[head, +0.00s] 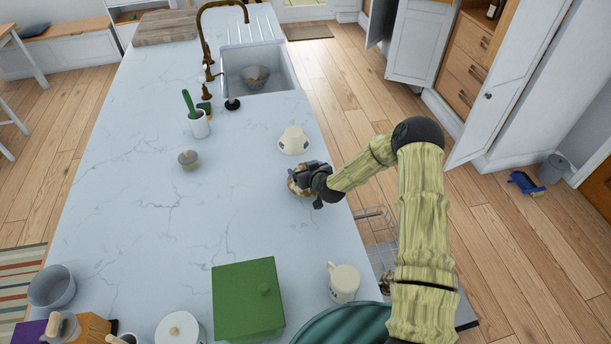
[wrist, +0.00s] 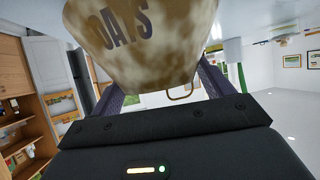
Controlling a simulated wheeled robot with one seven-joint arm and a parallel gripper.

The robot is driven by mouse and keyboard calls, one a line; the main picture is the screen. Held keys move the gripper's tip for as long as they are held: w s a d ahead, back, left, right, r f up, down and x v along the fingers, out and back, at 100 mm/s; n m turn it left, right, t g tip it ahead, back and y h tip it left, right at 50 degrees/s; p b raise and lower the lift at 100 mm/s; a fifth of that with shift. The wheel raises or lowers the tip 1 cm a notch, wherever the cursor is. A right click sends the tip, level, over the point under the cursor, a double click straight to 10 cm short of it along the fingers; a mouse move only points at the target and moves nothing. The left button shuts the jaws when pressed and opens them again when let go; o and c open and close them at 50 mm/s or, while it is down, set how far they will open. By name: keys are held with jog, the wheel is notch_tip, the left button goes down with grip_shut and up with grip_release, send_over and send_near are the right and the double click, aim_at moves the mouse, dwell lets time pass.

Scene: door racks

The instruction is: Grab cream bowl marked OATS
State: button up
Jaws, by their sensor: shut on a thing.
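The cream bowl marked OATS (wrist: 150,40) fills the top of the wrist view, with large brown smudges and dark letters on its side. My gripper (wrist: 158,92) is shut on it, a finger on each side. In the head view my gripper (head: 312,178) is at the right part of the island, and the bowl (head: 293,186) shows only partly behind it. I cannot tell whether the bowl touches the counter.
The marble island (head: 150,210) is mostly clear at its middle. A green box (head: 248,300) and a cream mug (head: 343,283) stand nearer. A small grey-and-yellow bowl (head: 188,159) and a white utensil cup (head: 199,125) stand left. The sink (head: 285,75) holds a grey bowl. A wire rack (head: 376,228) is below the right edge.

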jog(key=shift+r+b, duration=1.2)
jog(key=shift+r, duration=2.25)
